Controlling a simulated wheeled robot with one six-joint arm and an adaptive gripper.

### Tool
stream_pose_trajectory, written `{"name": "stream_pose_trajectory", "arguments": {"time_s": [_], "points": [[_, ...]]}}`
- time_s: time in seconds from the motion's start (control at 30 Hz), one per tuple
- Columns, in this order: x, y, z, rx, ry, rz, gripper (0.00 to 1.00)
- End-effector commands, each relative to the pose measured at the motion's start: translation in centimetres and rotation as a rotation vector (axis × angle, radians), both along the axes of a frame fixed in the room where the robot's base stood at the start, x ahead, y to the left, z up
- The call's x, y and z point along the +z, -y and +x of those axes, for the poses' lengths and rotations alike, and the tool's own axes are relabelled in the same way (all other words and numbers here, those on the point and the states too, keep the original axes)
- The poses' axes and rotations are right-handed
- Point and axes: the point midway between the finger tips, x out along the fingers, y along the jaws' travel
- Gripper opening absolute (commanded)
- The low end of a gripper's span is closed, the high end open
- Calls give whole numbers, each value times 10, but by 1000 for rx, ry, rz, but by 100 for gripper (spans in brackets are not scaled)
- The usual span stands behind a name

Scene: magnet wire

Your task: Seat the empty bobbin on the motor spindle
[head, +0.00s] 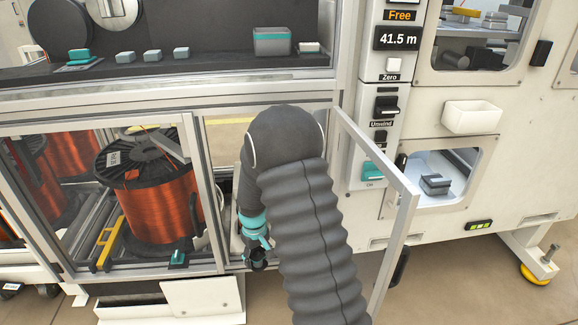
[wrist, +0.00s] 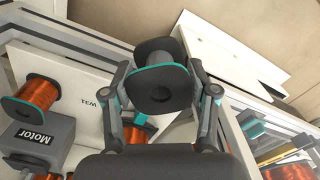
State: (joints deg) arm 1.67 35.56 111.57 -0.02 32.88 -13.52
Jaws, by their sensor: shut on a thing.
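My gripper (wrist: 165,108) is shut on the empty bobbin (wrist: 160,90), a black spool with wide flanges and a teal rim. In the wrist view the bobbin is tilted with one flange facing the camera, and a finger is on each side. In the head view my gripper (head: 256,246) hangs at the open lower bay, with the dark bobbin (head: 257,262) at its tip. The grey box marked Motor (wrist: 40,141) is at the lower left of the wrist view, apart from the bobbin. I cannot make out its spindle.
A copper-wound bobbin (wrist: 38,94) lies beside the motor. An open framed door (head: 384,165) stands right of my arm. A large copper spool (head: 157,200) fills the bay at left.

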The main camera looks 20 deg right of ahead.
Motion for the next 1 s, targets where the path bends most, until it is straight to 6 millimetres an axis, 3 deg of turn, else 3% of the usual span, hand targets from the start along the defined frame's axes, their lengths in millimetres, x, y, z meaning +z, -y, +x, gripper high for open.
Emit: {"name": "stream_pose_trajectory", "arguments": {"time_s": [0.03, 0.2, 0.4, 1.0], "points": [[5, 8, 18, 69, 3, 0, 29], [21, 35, 68, 352, 2, -1, 29], [39, 65, 113, 645, 1, 0, 29], [83, 143, 187, 1302, -2, -1, 29]]}}
